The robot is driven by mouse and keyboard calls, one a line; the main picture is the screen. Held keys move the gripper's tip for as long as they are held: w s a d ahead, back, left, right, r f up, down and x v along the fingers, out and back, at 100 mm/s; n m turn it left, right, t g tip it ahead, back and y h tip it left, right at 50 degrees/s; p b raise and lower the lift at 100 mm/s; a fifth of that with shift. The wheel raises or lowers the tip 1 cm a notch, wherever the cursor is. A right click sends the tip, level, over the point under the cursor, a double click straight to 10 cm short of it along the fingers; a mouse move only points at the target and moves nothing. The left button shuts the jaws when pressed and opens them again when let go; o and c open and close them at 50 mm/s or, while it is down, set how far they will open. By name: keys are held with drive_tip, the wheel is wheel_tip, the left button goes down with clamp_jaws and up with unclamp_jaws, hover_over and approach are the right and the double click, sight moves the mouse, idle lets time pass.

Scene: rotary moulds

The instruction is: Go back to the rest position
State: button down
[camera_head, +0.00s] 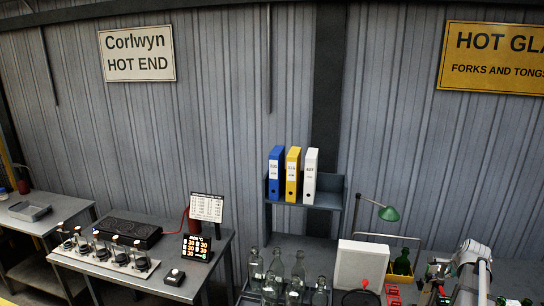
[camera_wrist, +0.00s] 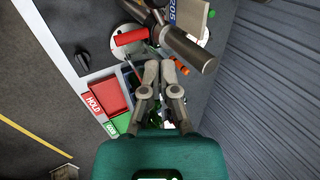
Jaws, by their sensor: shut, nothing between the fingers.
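My gripper (camera_wrist: 161,72) shows in the wrist view with its two grey fingers close together and nothing between them. It is above the bench, right of a red tray (camera_wrist: 108,94) with a HOLD label. A green tray (camera_wrist: 123,122) lies just below the red one, partly hidden by the gripper. Green glass shows behind the fingers, mostly covered. In the head view I cannot clearly make out my gripper among the crowded things at the lower right.
A dark cylinder (camera_wrist: 190,48) and a red-handled part on a round plate lie close beyond the fingertips. In the head view, clear glass bottles (camera_head: 298,268), a white box (camera_head: 360,265) and a green lamp (camera_head: 388,213) stand on the bench. Binders (camera_head: 292,175) stand on a shelf.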

drive_tip(key=s+a+f+n+g+y+b, duration=0.15)
drive_tip(key=a+f+n+b, duration=0.3)
drive_tip(key=a, duration=0.75)
drive_tip(key=s+a+f+n+g+b, duration=0.1)
drive_tip(key=s+a+f+n+b, duration=0.3)
drive_tip(key=a, duration=0.8)
drive_tip(key=s+a+f+n+g+b, duration=0.1)
drive_tip(key=s+a+f+n+b, duration=0.2)
drive_tip(key=a, duration=0.7)
drive_tip(key=s+a+f+n+g+b, duration=0.2)
drive_tip(key=s+a+f+n, duration=0.3)
drive_tip(key=s+a+n, duration=0.3)
drive_tip(key=shift+s+a+f+n+b, duration=0.35)
drive_tip(key=shift+a+n+b, duration=0.35)
drive_tip(key=shift+a, duration=0.35)
drive_tip(key=shift+w, duration=0.1)
